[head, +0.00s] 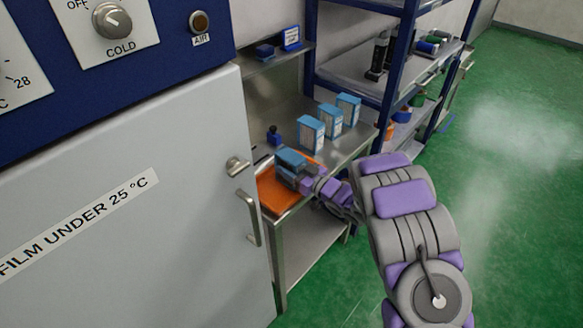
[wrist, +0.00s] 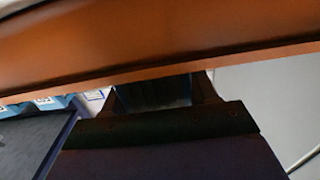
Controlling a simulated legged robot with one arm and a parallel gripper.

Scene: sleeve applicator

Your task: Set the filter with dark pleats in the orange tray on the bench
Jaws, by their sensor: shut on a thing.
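A blue-framed filter (head: 291,158) is held in my gripper (head: 299,180), which is shut on it over the orange tray (head: 270,198) on the bench. Its pleats are too small to make out in the head view. In the wrist view a dark, faintly ribbed patch of the held filter (wrist: 152,92) shows between the fingers, and the orange tray (wrist: 150,45) spans the top. I cannot tell whether the filter touches the tray floor. The gripper and filter hide part of the tray's far right side.
Blue boxes with pale labels (head: 311,133) stand in a row on the metal bench (head: 290,108) behind the tray. A small dark blue item (head: 273,136) stands behind the tray. A grey cabinet door with a handle (head: 249,218) is close on the left. Shelves (head: 385,75) stand beyond.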

